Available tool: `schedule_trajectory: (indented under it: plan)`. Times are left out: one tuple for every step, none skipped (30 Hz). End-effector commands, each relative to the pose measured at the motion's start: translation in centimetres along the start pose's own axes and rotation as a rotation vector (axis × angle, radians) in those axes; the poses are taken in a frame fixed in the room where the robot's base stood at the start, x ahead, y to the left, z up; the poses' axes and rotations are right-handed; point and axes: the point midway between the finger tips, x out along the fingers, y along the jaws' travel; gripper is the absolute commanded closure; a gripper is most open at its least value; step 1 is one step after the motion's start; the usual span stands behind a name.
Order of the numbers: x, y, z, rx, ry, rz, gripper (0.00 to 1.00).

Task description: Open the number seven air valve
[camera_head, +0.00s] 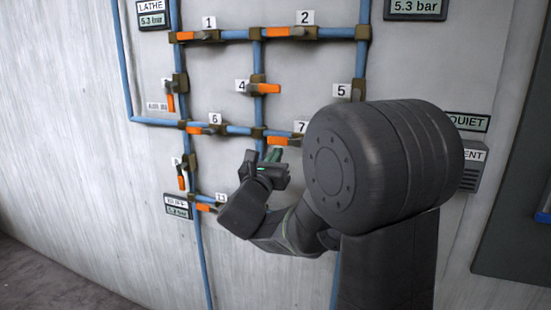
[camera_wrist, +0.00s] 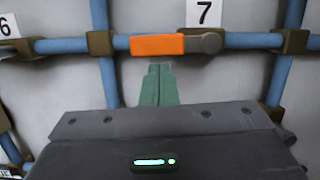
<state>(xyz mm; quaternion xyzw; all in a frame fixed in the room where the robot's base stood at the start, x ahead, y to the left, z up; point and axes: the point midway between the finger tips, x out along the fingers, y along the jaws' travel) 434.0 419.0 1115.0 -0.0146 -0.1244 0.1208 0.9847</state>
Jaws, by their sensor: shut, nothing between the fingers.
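The number seven valve has an orange handle (camera_wrist: 158,45) lying along its horizontal blue pipe, with a grey round hub (camera_wrist: 211,43) at its right end. A white label "7" (camera_wrist: 204,13) is above it. In the head view the same orange handle (camera_head: 279,141) shows just left of my arm, with its label (camera_head: 302,127) above; the rest of the valve is hidden behind my arm. My gripper (camera_wrist: 160,70) is shut and empty, its green fingertips just below the handle in the wrist view. In the head view my gripper (camera_head: 272,156) is just below the handle; contact cannot be told.
Other orange-handled valves sit on the blue pipe grid: valve 1 (camera_head: 192,36), valve 2 (camera_head: 304,33), valve 4 (camera_head: 264,88) and valve 6 (camera_head: 199,130). A pressure display (camera_head: 177,209) is at lower left. The bare wall left of the pipes is clear.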

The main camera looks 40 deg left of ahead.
Motion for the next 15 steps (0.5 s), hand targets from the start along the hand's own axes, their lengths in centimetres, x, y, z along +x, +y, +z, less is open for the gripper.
schedule_trajectory:
  plan:
    - [0.0,0.1,0.1,0.016,-0.002,-0.003,1.00]
    - [0.0,0.1,0.3,0.029,-0.003,-0.006,1.00]
    - [0.1,0.2,0.6,0.050,-0.003,-0.011,1.00]
    - [0.1,0.2,0.8,0.066,-0.003,-0.015,1.00]
    - [0.2,0.2,1.0,0.078,-0.003,-0.018,1.00]
    - [0.3,0.2,1.2,0.087,-0.003,-0.021,1.00]
    - [0.3,0.2,1.3,0.089,-0.003,-0.022,1.00]
    - [0.3,0.2,1.4,0.089,-0.004,-0.022,1.00]
    - [0.3,0.2,1.4,0.088,-0.004,-0.022,1.00]
    - [0.3,0.2,1.4,0.089,-0.005,-0.023,1.00]
    - [0.3,0.2,1.5,0.089,-0.006,-0.023,1.00]
    - [0.4,0.2,1.5,0.089,-0.007,-0.023,1.00]
    - [0.4,0.2,1.6,0.090,-0.007,-0.023,1.00]
    - [0.4,0.2,1.6,0.090,-0.008,-0.023,1.00]
    - [0.4,0.2,1.6,0.090,-0.009,-0.023,1.00]
